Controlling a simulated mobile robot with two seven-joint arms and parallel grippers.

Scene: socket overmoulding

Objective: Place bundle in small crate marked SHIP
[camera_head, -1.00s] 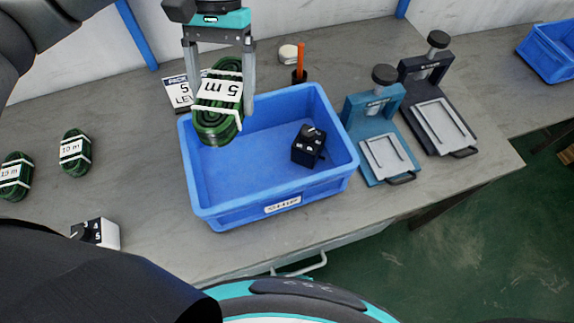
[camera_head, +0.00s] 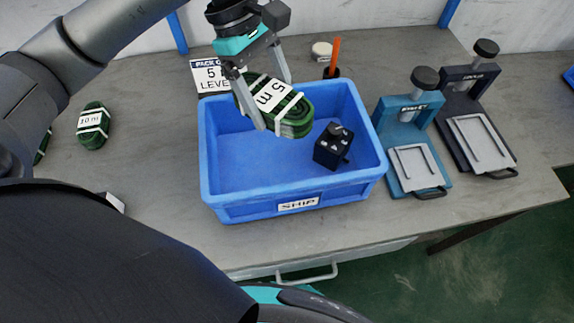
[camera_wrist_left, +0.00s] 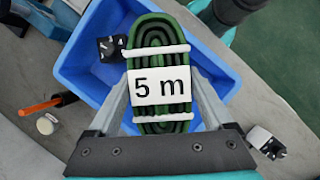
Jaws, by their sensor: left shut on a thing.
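My left gripper (camera_head: 266,96) is shut on a green coiled cable bundle (camera_head: 295,117) with white ties and a "5 m" label. The gripper holds it over the blue crate (camera_head: 235,212) labelled SHIP, above the crate's back part. In the left wrist view the bundle (camera_wrist_left: 158,58) sits between the two fingers, with the crate (camera_wrist_left: 75,68) below it. A black block-shaped object (camera_head: 331,149) with a knob lies in the crate on the right side. The left part of the crate floor shows bare. My right gripper is not in view.
A sign reading "LEVEL" (camera_head: 208,76) stands behind the crate. An orange stick in a dark holder (camera_head: 333,60) and a white round object (camera_head: 322,50) are at the back. Two presses (camera_head: 415,150) (camera_head: 475,125) stand to the right. A "10 m" bundle (camera_head: 93,125) lies left.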

